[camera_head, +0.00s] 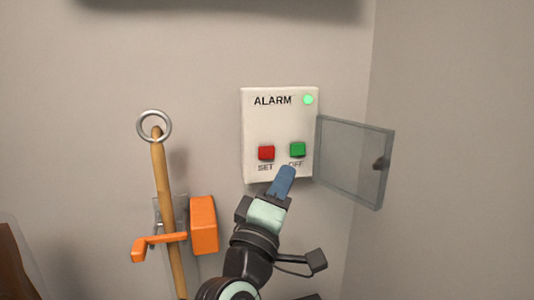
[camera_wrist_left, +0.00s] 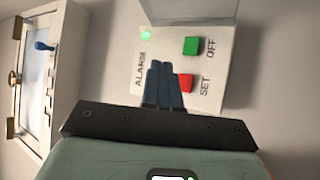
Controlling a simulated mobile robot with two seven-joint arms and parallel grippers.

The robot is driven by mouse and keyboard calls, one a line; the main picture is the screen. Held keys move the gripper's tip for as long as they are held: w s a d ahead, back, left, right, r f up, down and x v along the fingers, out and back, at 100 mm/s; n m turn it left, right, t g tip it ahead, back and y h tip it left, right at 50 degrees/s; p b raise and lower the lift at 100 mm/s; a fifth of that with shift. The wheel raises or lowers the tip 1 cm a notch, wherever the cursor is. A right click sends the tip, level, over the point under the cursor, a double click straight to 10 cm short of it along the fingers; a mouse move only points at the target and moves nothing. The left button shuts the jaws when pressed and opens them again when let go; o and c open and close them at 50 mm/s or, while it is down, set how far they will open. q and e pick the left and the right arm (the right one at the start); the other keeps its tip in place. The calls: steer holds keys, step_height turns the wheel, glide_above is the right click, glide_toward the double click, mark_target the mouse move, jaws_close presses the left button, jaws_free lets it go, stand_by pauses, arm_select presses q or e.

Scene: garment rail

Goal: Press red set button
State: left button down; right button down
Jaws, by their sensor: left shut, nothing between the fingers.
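A white alarm box (camera_head: 280,125) is on the wall, lettered ALARM, with a lit green lamp (camera_head: 308,99). The red SET button (camera_head: 266,153) is at its lower left and the green OFF button (camera_head: 297,149) at its lower right. My left gripper (camera_head: 286,172) is shut and empty, its blue fingers just below the OFF button. In the left wrist view the fingers (camera_wrist_left: 162,70) overlap the box beside the red button (camera_wrist_left: 187,83); I cannot tell whether they touch anything. My right gripper is not in view.
The box's clear cover (camera_head: 353,162) stands open to the right. A wooden pole with a ring (camera_head: 162,170) and an orange handle and block (camera_head: 203,225) are on the left. In the left wrist view, a white cabinet (camera_wrist_left: 50,75) is at the left.

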arm_select(q)
steer(key=p, duration=0.2)
glide_toward(275, 148)
step_height(275, 148, up, 3)
steer(key=w+d, duration=0.2)
steer(key=d, duration=0.1)
steer(key=shift+w+a+f, duration=0.2)
steer(key=shift+w+a, duration=0.1)
steer(key=shift+w, duration=0.4)
steer(key=shift+w, duration=0.1)
stand_by(1.0)
steer(key=shift+w+a, duration=0.1)
steer(key=shift+w, duration=0.2)
steer(key=shift+w+a, duration=0.15)
steer(key=shift+w, duration=0.2)
stand_by(0.6)
stand_by(0.4)
steer(key=shift+s+f+b, duration=0.1)
steer(key=shift+s+b, duration=0.45)
steer(key=shift+s+d, duration=0.25)
